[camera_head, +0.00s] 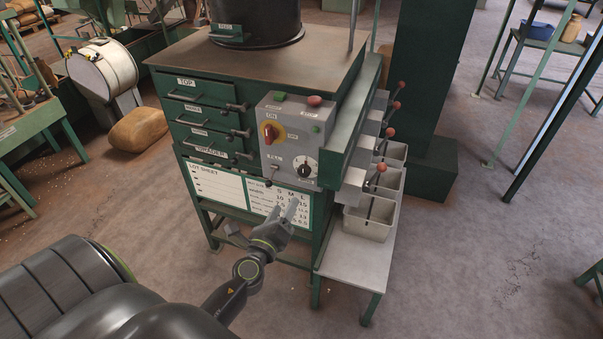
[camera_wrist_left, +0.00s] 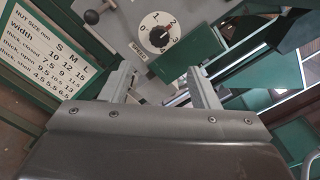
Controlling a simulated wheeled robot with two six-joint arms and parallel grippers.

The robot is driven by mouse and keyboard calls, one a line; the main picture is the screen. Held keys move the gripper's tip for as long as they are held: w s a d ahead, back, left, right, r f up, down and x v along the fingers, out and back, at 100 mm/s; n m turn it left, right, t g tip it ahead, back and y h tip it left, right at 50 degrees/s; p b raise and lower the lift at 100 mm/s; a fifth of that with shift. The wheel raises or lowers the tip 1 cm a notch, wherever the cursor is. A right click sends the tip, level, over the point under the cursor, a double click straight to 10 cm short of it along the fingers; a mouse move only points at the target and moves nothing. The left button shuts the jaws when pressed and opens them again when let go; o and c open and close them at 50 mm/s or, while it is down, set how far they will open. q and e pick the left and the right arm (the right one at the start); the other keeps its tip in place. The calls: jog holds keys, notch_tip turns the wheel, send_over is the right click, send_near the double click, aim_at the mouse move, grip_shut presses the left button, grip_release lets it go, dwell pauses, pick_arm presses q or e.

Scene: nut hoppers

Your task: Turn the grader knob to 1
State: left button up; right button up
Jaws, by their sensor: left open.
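The grader knob (camera_head: 305,170) is a black knob on a round white dial at the lower right of the grey control box (camera_head: 292,140). My right gripper is not in view.
The control box also carries a red switch (camera_head: 269,133), a green button (camera_head: 280,97) and a red button (camera_head: 314,100). A small black-balled lever (camera_wrist_left: 91,17) stands beside the dial. A green ledge (camera_head: 352,125) and grey bins (camera_head: 370,217) are to the right.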

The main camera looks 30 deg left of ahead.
aim_at(303, 174)
pick_arm(q)
jog(key=x, duration=1.3)
jog(key=shift+w+a+f, duration=0.1)
jog(key=shift+w+a, duration=0.05)
jog(key=shift+w, duration=0.2)
jog(key=c, duration=1)
